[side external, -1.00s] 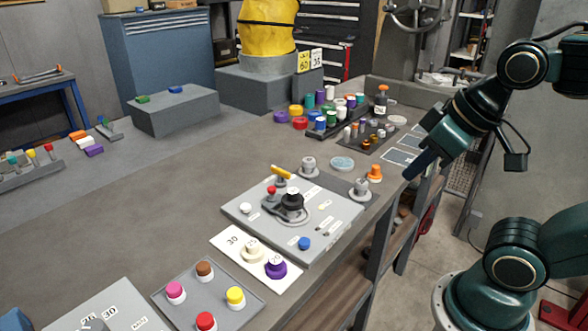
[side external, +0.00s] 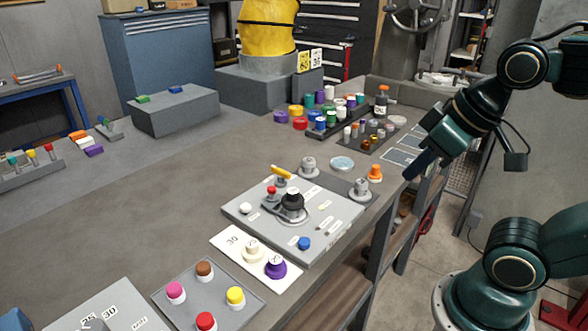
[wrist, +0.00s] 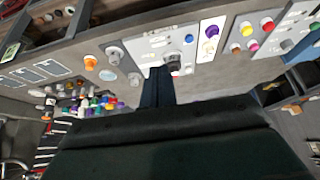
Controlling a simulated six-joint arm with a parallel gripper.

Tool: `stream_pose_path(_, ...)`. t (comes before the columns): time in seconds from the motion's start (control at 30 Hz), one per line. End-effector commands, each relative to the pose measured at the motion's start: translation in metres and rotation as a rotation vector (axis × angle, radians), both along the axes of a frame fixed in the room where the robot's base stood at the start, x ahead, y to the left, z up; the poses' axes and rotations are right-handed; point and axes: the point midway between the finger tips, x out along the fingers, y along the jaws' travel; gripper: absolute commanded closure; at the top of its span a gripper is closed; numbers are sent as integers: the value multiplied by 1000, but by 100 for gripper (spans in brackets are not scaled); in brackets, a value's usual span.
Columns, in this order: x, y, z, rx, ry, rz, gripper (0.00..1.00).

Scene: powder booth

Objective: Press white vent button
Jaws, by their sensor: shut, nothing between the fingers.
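The white button (side external: 245,208) sits at the left corner of a grey control panel (side external: 330,222) in the side view. Its label is too small to read, so I cannot confirm that it says vent. My gripper (side external: 410,174) is shut and empty. It hangs in the air to the right of the panel, clear of the button, pointing down and left. Its dark blue fingers (wrist: 157,88) cover part of the panel's edge in the wrist view.
The panel also bears a black knob (side external: 292,200), a red button (side external: 271,190), a yellow lever (side external: 281,172) and a blue button (side external: 304,243). Grey knobs (side external: 309,165) and an orange one (side external: 375,173) stand behind.

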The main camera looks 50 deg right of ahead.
Motion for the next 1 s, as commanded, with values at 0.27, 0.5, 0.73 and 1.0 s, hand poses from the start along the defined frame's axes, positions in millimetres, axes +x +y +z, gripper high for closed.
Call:
stream_pose_path(0.27,0,0,0,0,0,0,100)
stream_pose_path(0.5,0,0,0,0,0,0,100)
stream_pose_path(0.73,8,1,2,8,-6,-13,100)
stream_pose_path(1.0,42,4,6,49,-33,-74,100)
